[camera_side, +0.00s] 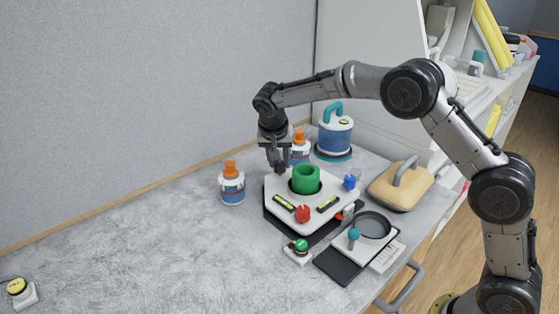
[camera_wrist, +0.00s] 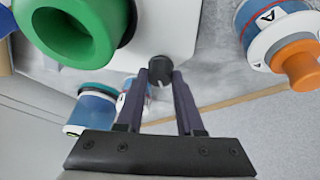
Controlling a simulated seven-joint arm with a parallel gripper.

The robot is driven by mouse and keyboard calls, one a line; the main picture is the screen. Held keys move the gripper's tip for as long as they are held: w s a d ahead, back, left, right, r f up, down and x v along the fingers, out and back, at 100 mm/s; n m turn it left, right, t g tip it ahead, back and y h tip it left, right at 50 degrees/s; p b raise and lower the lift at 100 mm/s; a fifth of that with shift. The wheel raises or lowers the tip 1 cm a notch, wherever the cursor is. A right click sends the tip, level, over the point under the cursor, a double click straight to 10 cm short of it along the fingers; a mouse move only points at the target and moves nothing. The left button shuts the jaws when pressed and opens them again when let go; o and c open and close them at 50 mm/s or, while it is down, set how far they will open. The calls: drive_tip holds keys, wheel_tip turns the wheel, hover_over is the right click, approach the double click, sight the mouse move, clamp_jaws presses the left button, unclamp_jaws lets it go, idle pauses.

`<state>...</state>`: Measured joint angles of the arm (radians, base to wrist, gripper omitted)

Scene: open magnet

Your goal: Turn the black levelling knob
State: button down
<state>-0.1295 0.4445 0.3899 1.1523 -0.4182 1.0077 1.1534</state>
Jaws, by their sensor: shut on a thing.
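The black levelling knob (camera_wrist: 159,71) shows in the wrist view between my two fingertips, at the edge of the white levelling plate (camera_wrist: 165,25). My gripper (camera_wrist: 160,77) is shut on it, with one dark finger on either side. In the side view my gripper (camera_side: 279,165) points down at the plate's back left corner and hides the knob there. The plate (camera_side: 281,186) also carries a green ring (camera_side: 306,180) in its middle, a red knob (camera_side: 303,214) at the front, a blue knob (camera_side: 349,182) at the right and two yellow bubble levels (camera_side: 284,203).
An orange-capped bottle (camera_side: 232,187) stands close left of the gripper; another (camera_side: 299,151) is behind. A blue canister (camera_side: 335,137), a tan handled block (camera_side: 401,187) and a round dark dish (camera_side: 372,225) stand to the right. The table's left side is mostly clear.

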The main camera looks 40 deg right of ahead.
drive_tip(key=shift+w+m, duration=0.1)
drive_tip(key=shift+m, duration=0.3)
drive_tip(key=c, duration=0.5)
unclamp_jaws()
drive_tip(key=shift+c, duration=0.2)
drive_tip(key=v, duration=1.4)
drive_tip(key=shift+w, duration=0.1)
